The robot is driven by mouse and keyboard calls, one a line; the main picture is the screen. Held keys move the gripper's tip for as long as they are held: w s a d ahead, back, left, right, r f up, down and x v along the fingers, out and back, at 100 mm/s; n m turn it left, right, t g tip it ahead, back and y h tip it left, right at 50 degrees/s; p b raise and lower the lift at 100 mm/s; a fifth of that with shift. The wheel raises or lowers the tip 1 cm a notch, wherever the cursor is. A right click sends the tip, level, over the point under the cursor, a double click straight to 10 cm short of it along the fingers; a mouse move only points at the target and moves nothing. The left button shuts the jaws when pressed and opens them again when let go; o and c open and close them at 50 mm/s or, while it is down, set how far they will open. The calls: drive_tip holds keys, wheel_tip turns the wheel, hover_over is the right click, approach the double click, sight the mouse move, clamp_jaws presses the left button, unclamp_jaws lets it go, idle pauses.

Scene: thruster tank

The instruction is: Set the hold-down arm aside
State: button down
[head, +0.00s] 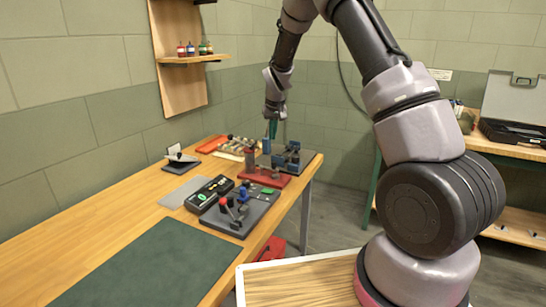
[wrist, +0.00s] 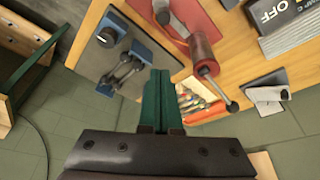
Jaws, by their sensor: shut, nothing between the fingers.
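My gripper (head: 272,128) has green fingers that are together with nothing between them; they also fill the middle of the wrist view (wrist: 158,75). It hangs above the far end of the bench. A dark plate with blue blocks (head: 287,156) lies below and to the right of the fingers in the head view. In the wrist view, dark bar-like parts (wrist: 125,73) lie on that plate, left of the fingers. I cannot tell for sure which part is the hold-down arm. Beside the plate is a red base (head: 263,176) with a dull red cylinder (wrist: 203,50) and a lever.
The wooden bench (head: 130,222) also holds a dark board with red and green knobs (head: 240,209), a black control box (head: 209,194), a red tray (head: 212,144) and a grey sheet (head: 186,191). A green mat (head: 145,267) is bare at the near end.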

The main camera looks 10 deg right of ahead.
drive_tip(key=x, duration=1)
drive_tip(key=shift+f, duration=0.1)
drive_tip(key=s, duration=0.3)
drive_tip(key=shift+d+r, duration=0.1)
drive_tip(key=shift+r, duration=0.15)
drive_tip(key=shift+s+f, duration=0.1)
drive_tip(key=shift+s, duration=0.45)
